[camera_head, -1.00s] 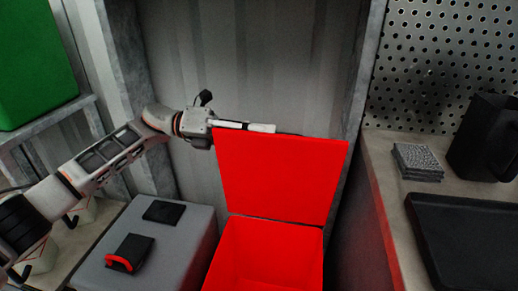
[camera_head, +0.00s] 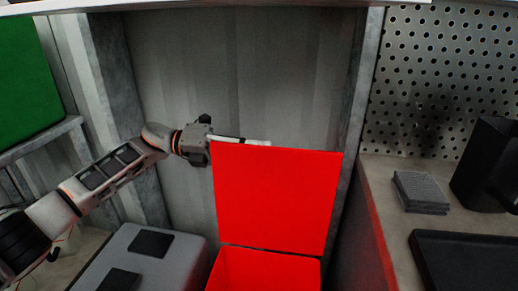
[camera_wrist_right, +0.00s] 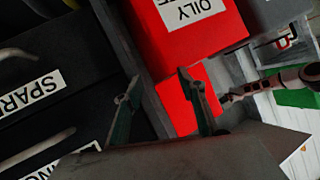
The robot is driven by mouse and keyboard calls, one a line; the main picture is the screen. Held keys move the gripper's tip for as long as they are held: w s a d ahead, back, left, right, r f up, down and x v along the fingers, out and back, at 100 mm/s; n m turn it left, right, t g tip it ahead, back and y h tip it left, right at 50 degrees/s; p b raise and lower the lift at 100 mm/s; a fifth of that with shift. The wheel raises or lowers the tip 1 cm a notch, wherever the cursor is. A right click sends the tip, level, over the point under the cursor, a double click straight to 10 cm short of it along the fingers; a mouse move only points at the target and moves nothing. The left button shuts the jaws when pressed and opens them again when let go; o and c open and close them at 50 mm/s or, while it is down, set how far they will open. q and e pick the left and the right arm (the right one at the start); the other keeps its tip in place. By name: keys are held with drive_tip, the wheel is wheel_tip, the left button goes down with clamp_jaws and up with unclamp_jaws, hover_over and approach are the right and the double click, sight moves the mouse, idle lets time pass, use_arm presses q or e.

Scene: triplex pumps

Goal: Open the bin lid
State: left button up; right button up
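The red bin (camera_head: 262,272) stands low in the head view, its opening partly in view. Its red lid (camera_head: 272,200) is raised and stands roughly upright at the back of the opening. My left gripper (camera_head: 255,142) is at the lid's top edge, its fingers lying along and partly behind that edge, so its opening is hidden. In the right wrist view the bin (camera_wrist_right: 225,35) carries an "OILY" label, with the raised lid (camera_wrist_right: 180,103) below it in the picture. My right gripper (camera_wrist_right: 158,72) is open and empty, its fingers well apart.
A grey box (camera_head: 182,258) with black pads stands left of the bin. A green bin (camera_head: 28,85) is at the upper left. Black drawers (camera_wrist_right: 60,70) fill the wrist view's left.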

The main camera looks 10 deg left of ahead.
use_arm(q)
drive_tip(key=shift+f, duration=0.25)
drive_tip(key=shift+a, duration=0.1)
drive_tip(key=shift+a, duration=0.25)
drive_tip(key=a, duration=1.1)
drive_tip(key=shift+a, duration=0.2)
